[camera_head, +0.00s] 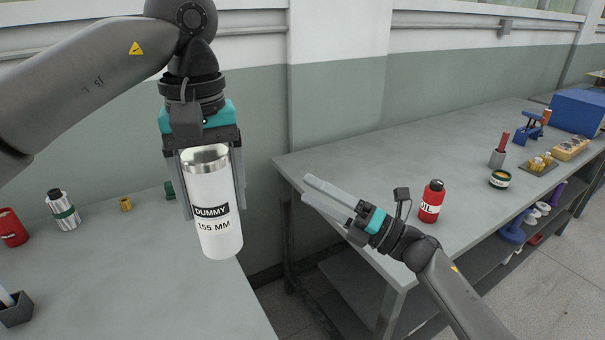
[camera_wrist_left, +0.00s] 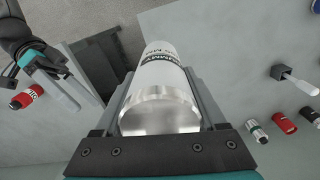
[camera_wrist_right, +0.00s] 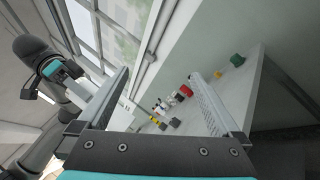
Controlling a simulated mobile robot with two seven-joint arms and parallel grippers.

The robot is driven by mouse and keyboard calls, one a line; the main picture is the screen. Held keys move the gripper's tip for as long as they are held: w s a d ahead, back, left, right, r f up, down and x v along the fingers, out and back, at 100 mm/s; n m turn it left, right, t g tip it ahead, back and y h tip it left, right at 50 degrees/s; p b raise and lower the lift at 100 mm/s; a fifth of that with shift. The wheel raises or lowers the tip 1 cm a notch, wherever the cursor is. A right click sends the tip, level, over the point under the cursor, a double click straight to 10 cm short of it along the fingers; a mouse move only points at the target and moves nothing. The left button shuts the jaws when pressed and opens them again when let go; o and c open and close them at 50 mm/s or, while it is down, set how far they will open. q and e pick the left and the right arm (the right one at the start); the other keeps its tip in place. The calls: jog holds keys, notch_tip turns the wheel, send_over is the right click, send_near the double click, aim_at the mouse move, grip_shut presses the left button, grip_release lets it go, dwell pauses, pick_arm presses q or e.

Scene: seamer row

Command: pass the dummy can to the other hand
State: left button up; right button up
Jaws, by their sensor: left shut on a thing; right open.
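The dummy can (camera_head: 212,200) is a white cylinder with a bare metal end on top and a label reading DUMMY 155 MM. My left gripper (camera_head: 213,212) points down and is shut on its sides, holding it upright in the air by the left bench. In the left wrist view the can (camera_wrist_left: 160,85) lies between both fingers. My right gripper (camera_head: 309,190) is open and empty, right of the can and apart from it, its fingers pointing left over the near corner of the right bench. It also shows in the left wrist view (camera_wrist_left: 58,85).
The left bench (camera_head: 130,290) holds a red can (camera_head: 12,228), a silver can with a green band (camera_head: 63,210) and a dark holder (camera_head: 15,308). A gap separates it from the right bench (camera_head: 400,160), where a red oil bottle (camera_head: 431,202) stands close to my right arm.

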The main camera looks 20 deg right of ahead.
jog(key=s+a+r+n+g+y, duration=0.35)
jog(key=s+r+n+g, duration=0.2)
jog(key=r+n, duration=0.35)
jog(key=n+g+h, duration=0.2)
jog(key=n+g, duration=0.4)
jog(key=n, duration=0.4)
send_near(207, 181)
jog(key=w+f, duration=0.2)
jog(key=shift+m+t, duration=0.25)
jog(key=shift+m, duration=0.05)
jog(key=a, duration=0.3)
jog(key=w+a, duration=0.1)
jog(key=a, duration=0.2)
jog(key=w+a, duration=0.1)
jog(key=a, duration=0.3)
jog(key=shift+w+a+r, duration=0.1)
jog(key=shift+w, duration=0.05)
